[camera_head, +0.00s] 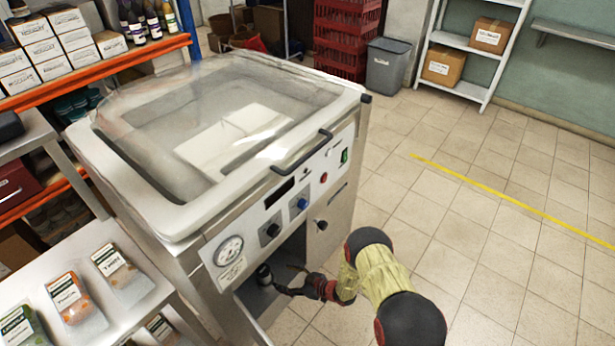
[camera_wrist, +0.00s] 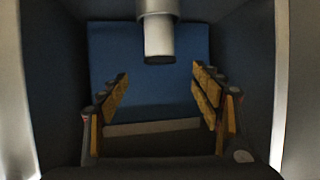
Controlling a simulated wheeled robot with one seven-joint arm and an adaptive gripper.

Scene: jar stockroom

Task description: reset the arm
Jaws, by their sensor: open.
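My gripper (camera_wrist: 160,80) is open in the wrist view, its two yellow-padded fingers spread wide with nothing between them. Beyond the fingertips is a pale cylinder (camera_wrist: 159,38) with a dark end, at the top of that view. In the head view my arm comes from the lower right, and my gripper (camera_head: 284,289) is low at the open compartment in the front of a steel machine (camera_head: 338,215). A small dark cylinder (camera_head: 263,275) shows in that compartment beside the gripper. Whether the two cylinders are the same thing I cannot tell.
Compartment walls (camera_wrist: 50,90) stand close on both sides of the gripper, with a blue surface (camera_wrist: 150,85) ahead. A steel shelf (camera_head: 150,300) with packed food is at left. The tiled floor (camera_head: 480,230) at right is clear, crossed by a yellow line.

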